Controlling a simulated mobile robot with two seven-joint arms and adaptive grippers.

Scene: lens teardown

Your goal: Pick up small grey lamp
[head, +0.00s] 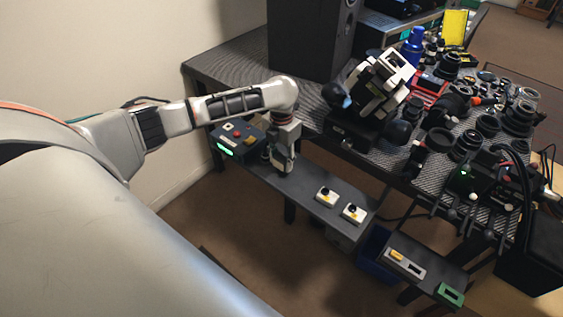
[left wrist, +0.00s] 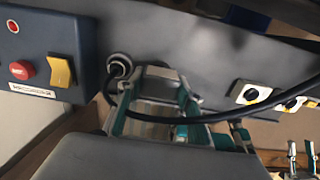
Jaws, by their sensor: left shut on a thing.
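My left gripper (head: 284,163) points down over the narrow grey shelf (head: 310,182) in front of the main bench. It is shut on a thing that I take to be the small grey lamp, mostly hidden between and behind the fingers. In the left wrist view the gripper (left wrist: 155,85) has grey links and teal parts. A dark round part with a pale ring (left wrist: 118,66) shows just beside its left finger. A thin black curved cable or stem passes across the fingers. I cannot tell whether these belong to the lamp. My right gripper is not in view.
A dark blue control box (head: 236,140) with a red button and yellow switch stands left of the gripper. Two small white button units (head: 327,196) sit to the right on the shelf. The bench behind is crowded with lenses and a tilted white-and-black device (head: 380,82).

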